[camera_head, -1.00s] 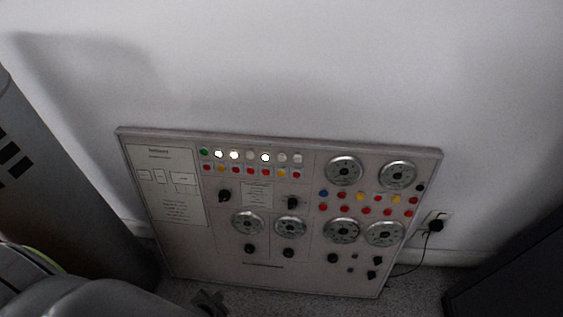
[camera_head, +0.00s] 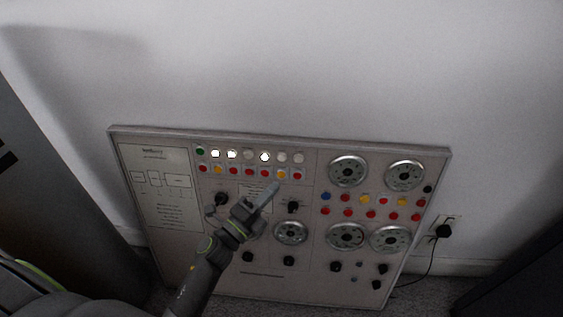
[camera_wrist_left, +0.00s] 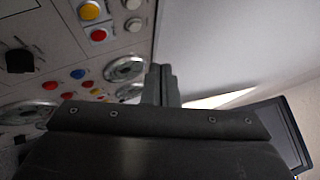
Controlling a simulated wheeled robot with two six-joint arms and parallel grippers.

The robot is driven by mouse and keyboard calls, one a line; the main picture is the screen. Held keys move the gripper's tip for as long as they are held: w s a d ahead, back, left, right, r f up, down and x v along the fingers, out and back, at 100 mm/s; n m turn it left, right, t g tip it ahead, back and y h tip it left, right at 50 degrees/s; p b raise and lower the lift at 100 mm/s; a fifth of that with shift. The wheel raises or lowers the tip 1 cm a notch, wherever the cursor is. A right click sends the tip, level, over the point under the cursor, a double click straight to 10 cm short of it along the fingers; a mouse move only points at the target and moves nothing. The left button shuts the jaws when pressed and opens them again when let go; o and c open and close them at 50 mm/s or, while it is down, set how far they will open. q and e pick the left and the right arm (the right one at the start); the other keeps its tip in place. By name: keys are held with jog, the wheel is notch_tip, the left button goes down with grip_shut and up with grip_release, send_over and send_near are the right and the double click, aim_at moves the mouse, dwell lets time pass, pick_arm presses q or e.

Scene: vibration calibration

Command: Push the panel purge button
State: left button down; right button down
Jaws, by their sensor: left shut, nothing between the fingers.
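The control panel (camera_head: 225,283) leans upright against the wall. It carries a row of small lamps over a row of red and yellow buttons, plus knobs and dials. Which button is the purge button cannot be read. My left gripper (camera_head: 273,187) is shut and empty, its tip just below a yellow button (camera_head: 281,174) in the upper row; whether it touches the panel cannot be told. My right gripper is not in view.
A second group of coloured buttons (camera_head: 362,199) sits at the panel's right, between large dials (camera_head: 347,171). A black plug (camera_head: 443,231) and cable are at the wall outlet. Dark furniture (camera_head: 520,275) stands at the lower right. The wall above is bare.

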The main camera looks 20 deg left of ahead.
aim_at(282, 158)
pick_arm(q)
jog(key=shift+d+r+m+h, duration=0.3)
jog(key=shift+r+m+h, duration=0.1)
jog(key=shift+r+m, duration=0.25)
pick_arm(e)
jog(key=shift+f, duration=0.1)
